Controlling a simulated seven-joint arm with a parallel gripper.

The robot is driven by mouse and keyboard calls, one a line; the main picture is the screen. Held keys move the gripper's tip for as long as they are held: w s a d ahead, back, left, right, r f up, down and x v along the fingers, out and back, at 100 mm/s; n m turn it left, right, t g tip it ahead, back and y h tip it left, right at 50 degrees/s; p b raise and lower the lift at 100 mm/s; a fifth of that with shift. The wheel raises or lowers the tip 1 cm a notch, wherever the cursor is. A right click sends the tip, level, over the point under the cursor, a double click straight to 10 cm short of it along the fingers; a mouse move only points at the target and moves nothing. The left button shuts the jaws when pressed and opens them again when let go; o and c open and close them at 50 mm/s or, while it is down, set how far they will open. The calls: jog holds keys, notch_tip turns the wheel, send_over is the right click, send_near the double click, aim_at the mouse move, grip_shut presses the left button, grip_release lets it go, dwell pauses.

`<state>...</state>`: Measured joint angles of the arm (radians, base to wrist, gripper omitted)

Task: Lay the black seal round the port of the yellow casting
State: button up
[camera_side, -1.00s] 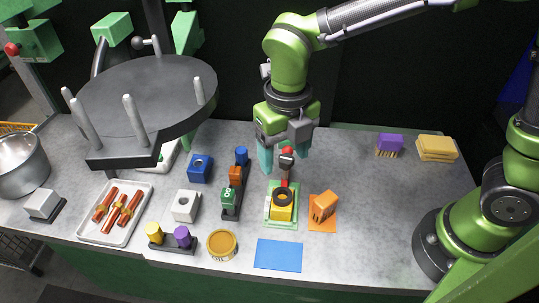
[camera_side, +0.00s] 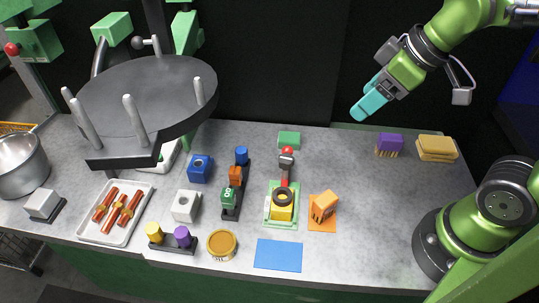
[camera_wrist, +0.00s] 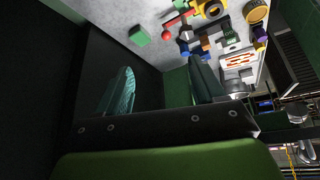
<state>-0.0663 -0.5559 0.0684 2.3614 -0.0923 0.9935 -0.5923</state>
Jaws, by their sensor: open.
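The yellow casting (camera_side: 281,213) sits on a light green base in the middle of the table in the side view. The black seal (camera_side: 283,198) is a dark ring lying on top of the casting, around its port as far as I can see. The casting also shows at the top of the wrist view (camera_wrist: 224,6). My gripper (camera_side: 366,106) is raised high at the upper right, well away from the casting, with its teal fingers tilted down to the left. In the wrist view the fingers (camera_wrist: 163,78) are apart with nothing between them.
A red-knobbed clamp (camera_side: 287,152) stands directly behind the casting, with a green block (camera_side: 289,139) beyond it. An orange block (camera_side: 324,204) is to the right, a blue mat (camera_side: 278,254) in front, and coloured blocks on a dark rail (camera_side: 231,210) to the left. The table's right middle is clear.

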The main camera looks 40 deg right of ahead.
jog(key=d+m, duration=0.1)
jog(key=m, duration=0.2)
jog(key=s+d+m+t, duration=0.1)
jog(key=m, duration=0.1)
jog(key=s+m, duration=0.1)
jog(key=m, duration=0.2)
jog(key=shift+d+r+m+t, duration=0.1)
jog(key=shift+d+m+t, duration=0.2)
jog(key=shift+d+t, duration=0.1)
dwell(0.8)
